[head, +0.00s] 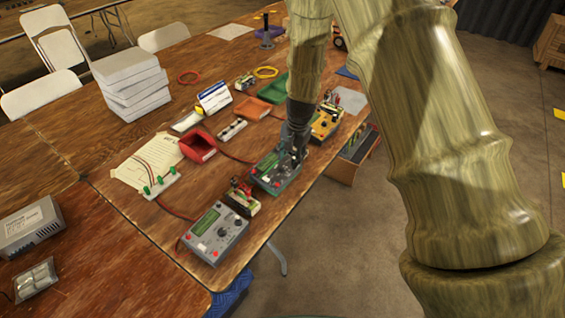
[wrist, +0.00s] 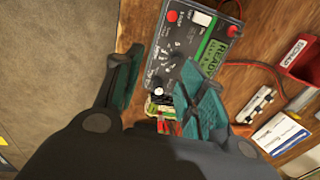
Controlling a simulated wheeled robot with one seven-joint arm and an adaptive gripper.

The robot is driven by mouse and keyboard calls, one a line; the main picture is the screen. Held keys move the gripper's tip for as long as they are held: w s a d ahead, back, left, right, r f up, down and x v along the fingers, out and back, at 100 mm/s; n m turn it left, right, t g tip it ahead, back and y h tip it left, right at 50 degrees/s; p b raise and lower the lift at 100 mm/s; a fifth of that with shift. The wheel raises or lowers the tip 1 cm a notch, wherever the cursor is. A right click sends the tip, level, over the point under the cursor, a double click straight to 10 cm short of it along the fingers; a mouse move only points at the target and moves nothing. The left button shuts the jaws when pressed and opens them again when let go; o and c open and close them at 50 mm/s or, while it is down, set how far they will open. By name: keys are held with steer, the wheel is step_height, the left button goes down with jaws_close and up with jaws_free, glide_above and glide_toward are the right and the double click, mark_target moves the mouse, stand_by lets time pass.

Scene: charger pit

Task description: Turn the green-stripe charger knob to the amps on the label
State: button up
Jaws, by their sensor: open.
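The green-stripe charger (head: 268,172) is the middle one of three along the table's right edge; its face is partly covered by my gripper in the head view. In the wrist view the dark charger (wrist: 222,22) shows a lit green screen (wrist: 210,57) reading "READY" and a dial with white marks. Its small dark knob (wrist: 157,86) shows between my fingers, partly hidden, and I cannot read its setting. My gripper (wrist: 160,66) is open, with teal pads either side of the knob; contact cannot be told. A battery pack (head: 242,198) sits beside the charger; its label is unreadable.
A grey charger (head: 215,233) stands nearer and a yellow charger (head: 325,122) farther along the edge.

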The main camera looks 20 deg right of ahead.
mark_target(282, 167)
steer(key=shift+w+a+f+p, duration=0.3)
steer(key=shift+w+f+p, duration=0.25)
steer(key=shift+f, duration=0.7)
steer(key=shift+w+a+f+p, duration=0.35)
steer(key=shift+w+f, duration=0.35)
steer(key=shift+f, duration=0.55)
steer(key=shift+w+a+f+p, duration=0.25)
steer(key=shift+w+f+p, duration=0.35)
steer(key=shift+f, duration=0.65)
jaws_close()
